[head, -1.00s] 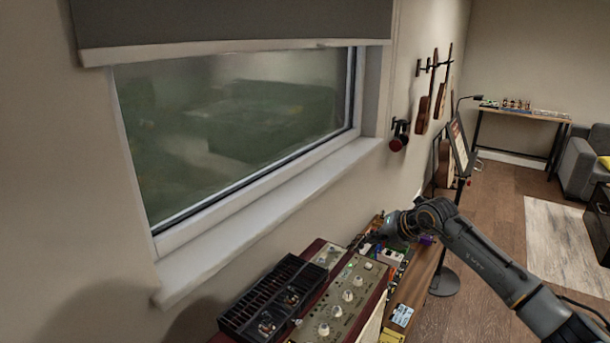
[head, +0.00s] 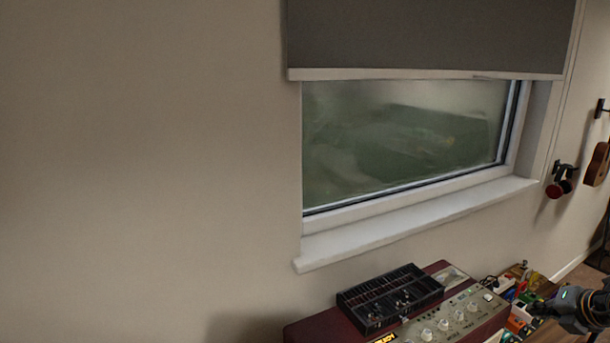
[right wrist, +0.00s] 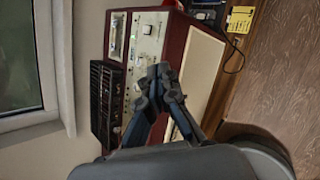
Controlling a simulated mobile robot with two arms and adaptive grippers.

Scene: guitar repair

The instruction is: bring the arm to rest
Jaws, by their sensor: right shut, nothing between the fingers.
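My right gripper (head: 545,308) shows at the lower right edge of the head view, beside the cluttered end of the bench. In the right wrist view its two dark fingers (right wrist: 160,75) meet at the tips, shut with nothing between them. Behind them in that view is a dark red amplifier (right wrist: 200,62) with a pale panel of knobs; I cannot tell how far off it is. Most of my right arm is outside the head view. My left gripper is in neither view.
A black slotted tray-like unit (head: 390,298) sits on the red amplifier (head: 335,328). Several small coloured items (head: 515,290) lie beyond it. The window sill (head: 415,222) juts from the wall above. Headphones (head: 560,182) and a guitar (head: 597,163) hang at the right.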

